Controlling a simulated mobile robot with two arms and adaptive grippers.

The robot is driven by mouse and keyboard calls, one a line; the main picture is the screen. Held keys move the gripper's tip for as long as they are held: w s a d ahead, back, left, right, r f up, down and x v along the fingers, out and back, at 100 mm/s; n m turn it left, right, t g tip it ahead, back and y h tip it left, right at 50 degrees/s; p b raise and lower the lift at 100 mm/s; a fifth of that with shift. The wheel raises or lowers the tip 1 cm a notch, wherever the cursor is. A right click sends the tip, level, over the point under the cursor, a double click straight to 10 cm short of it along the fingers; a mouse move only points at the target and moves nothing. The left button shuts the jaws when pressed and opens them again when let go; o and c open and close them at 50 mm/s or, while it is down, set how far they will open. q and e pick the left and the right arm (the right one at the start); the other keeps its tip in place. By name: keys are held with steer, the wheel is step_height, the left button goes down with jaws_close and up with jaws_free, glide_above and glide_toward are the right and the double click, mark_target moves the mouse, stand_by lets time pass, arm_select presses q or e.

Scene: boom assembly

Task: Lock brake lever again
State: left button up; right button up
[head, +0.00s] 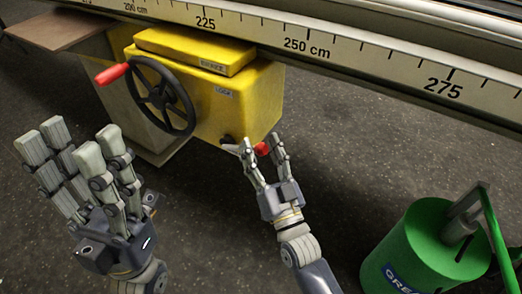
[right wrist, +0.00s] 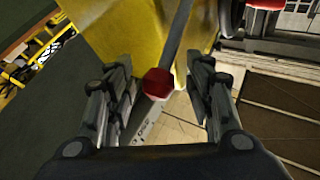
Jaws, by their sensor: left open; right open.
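The brake lever has a red knob (head: 262,149) and sits low on the front of the yellow brake box (head: 230,105), near the "LOCK" label. My right gripper (head: 257,150) is open, with its fingers on either side of the red knob. In the right wrist view the red knob (right wrist: 158,83) lies between the two open fingers (right wrist: 160,88), with a visible gap on each side. My left gripper (head: 75,150) is open and empty at the left, in front of and below the handwheel. Most of the lever's shaft is hidden in the head view.
A black handwheel (head: 161,97) with a red handle (head: 111,75) is on the box's left side. The boom with a centimetre scale (head: 370,62) runs above. A green canister (head: 425,250) stands on the floor at the right. The dark floor between is clear.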

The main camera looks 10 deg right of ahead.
jaws_close()
